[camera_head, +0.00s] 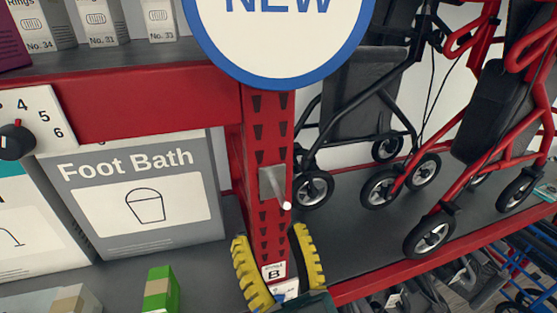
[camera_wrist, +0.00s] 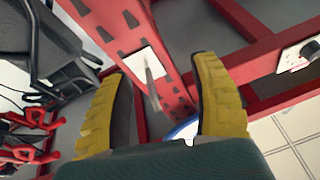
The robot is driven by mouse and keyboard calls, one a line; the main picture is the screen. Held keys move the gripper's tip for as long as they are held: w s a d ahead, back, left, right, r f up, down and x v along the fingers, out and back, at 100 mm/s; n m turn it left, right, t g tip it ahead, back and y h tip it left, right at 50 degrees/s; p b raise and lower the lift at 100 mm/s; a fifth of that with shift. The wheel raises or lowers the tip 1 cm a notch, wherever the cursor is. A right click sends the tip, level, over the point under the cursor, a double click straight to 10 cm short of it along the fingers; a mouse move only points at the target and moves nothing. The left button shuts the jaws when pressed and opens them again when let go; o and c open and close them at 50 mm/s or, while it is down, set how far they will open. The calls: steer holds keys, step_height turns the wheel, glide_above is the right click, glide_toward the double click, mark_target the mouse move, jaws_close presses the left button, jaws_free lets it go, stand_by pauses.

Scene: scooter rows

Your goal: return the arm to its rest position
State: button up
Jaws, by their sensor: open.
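My gripper (camera_head: 277,268) has yellow ribbed fingers and shows at the bottom middle of the head view. The fingers are spread apart with nothing between them. It is in front of the red shelf upright (camera_head: 267,140), below a small metal plate with a lever (camera_head: 272,186). In the wrist view, my gripper (camera_wrist: 160,100) is also open, and the lever (camera_wrist: 152,78) on its pale plate appears between the fingers. I cannot tell whether the fingers touch the upright.
A Foot Bath box (camera_head: 140,195) stands left of the upright, with a green box (camera_head: 161,289) in front. Rollators (camera_head: 430,236) stand on the right shelf. A round NEW sign (camera_head: 280,30) hangs above. A dial (camera_head: 16,140) is at the left.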

steer(key=s+d+r+m+t+h, duration=0.25)
steer(key=s+d+r+h, duration=0.25)
steer(key=d+r+h, duration=0.35)
step_height(320, 180, up, 12)
steer(key=p, duration=1.3)
steer(key=shift+a+f+g, duration=0.2)
steer(key=shift+a+g, duration=0.15)
steer(key=shift+a, duration=0.1)
